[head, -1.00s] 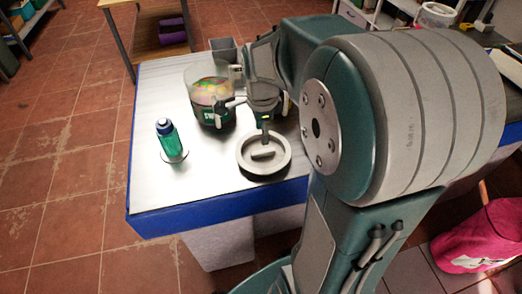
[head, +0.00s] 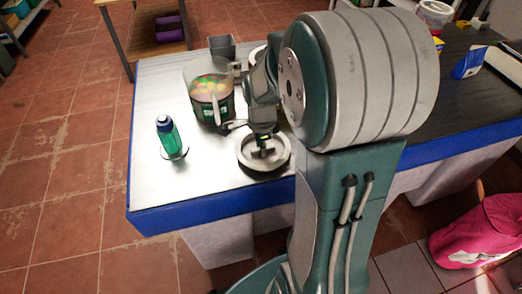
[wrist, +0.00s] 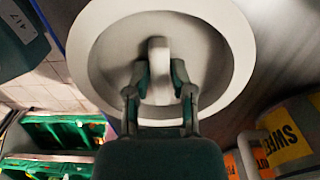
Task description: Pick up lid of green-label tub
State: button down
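The round grey lid (head: 244,165) lies on the table near its front edge, with a raised bar handle on top. The lid fills the upper middle of the wrist view (wrist: 105,50), its handle (wrist: 158,52) upright in the picture. My gripper (head: 264,146) is low over the lid. In the wrist view my gripper (wrist: 160,68) is open, with one finger on each side of the handle and small gaps visible. The clear tub with the green label (head: 213,112) stands uncovered behind the lid, with colourful contents.
A green bottle with a blue cap (head: 168,135) stands left on the steel tabletop (head: 150,100). A grey container (head: 222,46) is at the back. A tub with an orange-yellow label (wrist: 290,135) is near the lid in the wrist view. Clear tabletop lies between bottle and lid.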

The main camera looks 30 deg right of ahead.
jog(key=shift+d, duration=0.3)
